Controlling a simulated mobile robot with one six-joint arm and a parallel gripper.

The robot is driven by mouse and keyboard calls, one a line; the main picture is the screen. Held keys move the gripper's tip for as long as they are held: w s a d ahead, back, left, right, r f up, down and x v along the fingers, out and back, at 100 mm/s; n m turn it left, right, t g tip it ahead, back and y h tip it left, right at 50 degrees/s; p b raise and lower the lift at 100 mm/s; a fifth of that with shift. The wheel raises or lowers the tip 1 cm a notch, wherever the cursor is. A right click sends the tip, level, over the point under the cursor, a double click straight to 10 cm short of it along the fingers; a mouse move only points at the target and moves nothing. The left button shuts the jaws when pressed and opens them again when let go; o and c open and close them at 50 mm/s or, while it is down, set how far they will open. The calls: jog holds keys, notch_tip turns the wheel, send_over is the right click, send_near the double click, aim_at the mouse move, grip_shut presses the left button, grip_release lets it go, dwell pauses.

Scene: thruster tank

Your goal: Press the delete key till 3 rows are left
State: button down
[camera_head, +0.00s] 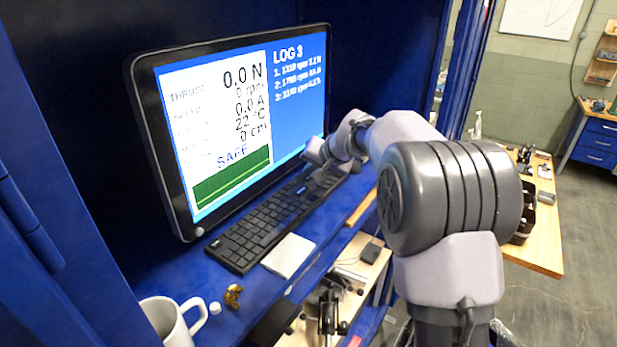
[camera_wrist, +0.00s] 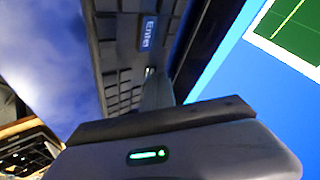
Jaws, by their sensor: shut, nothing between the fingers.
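The monitor (camera_head: 222,115) shows "LOG 3" with rows numbered 1, 2 and 3, beside readings such as 0.0 N and "SAFE". The black keyboard (camera_head: 262,228) lies on the blue shelf below it. My gripper (camera_head: 322,176) is shut and empty over the far right end of the keyboard. In the wrist view the fingertips (camera_wrist: 157,88) point down at the keys, close to a small pale-marked key beyond the blue Enter key (camera_wrist: 148,33). The fingers hide part of that key, so its label and any contact cannot be told.
A white mug (camera_head: 172,322), a small white cap (camera_head: 215,308) and a brass piece (camera_head: 233,296) stand at the near end of the shelf. A white pad (camera_head: 288,256) lies in front of the keyboard. The monitor stands close behind the keys.

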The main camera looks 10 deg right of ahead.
aim_at(310, 181)
jog(key=shift+r+p, duration=0.45)
jog(key=shift+r, duration=0.3)
jog(key=shift+r+p, duration=1.75)
jog(key=shift+r, duration=0.8)
